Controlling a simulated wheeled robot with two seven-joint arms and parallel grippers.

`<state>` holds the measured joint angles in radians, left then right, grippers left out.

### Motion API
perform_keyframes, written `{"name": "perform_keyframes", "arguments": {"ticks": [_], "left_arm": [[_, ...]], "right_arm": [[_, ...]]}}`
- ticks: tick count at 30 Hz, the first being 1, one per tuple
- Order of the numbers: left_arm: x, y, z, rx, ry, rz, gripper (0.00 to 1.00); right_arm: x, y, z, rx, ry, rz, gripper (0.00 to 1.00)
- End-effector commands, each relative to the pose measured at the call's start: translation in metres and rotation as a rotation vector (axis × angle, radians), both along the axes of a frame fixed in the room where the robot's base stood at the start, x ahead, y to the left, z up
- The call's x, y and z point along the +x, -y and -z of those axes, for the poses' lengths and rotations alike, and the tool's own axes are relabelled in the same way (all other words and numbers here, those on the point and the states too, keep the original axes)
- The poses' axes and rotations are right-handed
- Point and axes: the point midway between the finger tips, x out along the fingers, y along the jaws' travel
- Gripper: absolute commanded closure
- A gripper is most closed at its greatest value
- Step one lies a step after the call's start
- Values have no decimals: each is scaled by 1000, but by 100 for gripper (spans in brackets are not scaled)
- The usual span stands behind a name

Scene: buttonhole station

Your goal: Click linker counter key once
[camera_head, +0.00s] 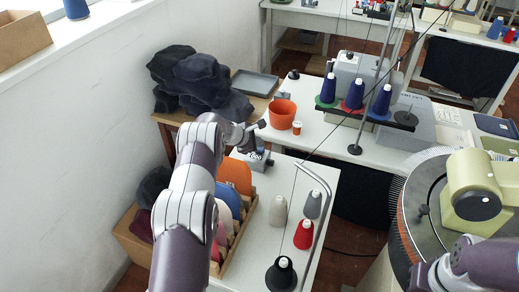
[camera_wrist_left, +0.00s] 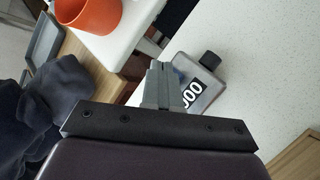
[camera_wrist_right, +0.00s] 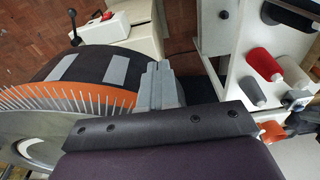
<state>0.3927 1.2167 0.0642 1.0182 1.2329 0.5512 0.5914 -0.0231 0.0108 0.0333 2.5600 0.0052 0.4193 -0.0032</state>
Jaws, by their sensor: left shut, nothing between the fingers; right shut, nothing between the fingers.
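My left gripper (camera_head: 256,140) is shut and empty, just above or beside the counter. In the left wrist view its fingertips (camera_wrist_left: 166,82) overlap the counter's edge; I cannot tell whether they touch. The counter key is not clearly visible. My right gripper (camera_wrist_right: 155,82) is shut and empty, beside the round linking machine.
An orange pot (camera_head: 282,114) and a small orange spool stand behind the counter. Yarn cones (camera_head: 304,234) and a bent metal rod stand at the front right of the table. A wooden rack of coloured pieces is on the left. The round needle dial (camera_wrist_right: 70,98) lies close to my right gripper.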

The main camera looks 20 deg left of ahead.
Motion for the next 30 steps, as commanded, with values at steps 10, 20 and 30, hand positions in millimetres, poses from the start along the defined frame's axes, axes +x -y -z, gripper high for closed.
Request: {"name": "perform_keyframes", "arguments": {"ticks": [10,20,30], "left_arm": [[0,0,3,0,0,0,100],[0,0,6,0,0,0,100],[0,0,10,-1,0,-1,100]], "right_arm": [[0,0,3,0,0,0,100],[0,0,7,0,0,0,100],[0,0,11,0,0,0,100]]}}
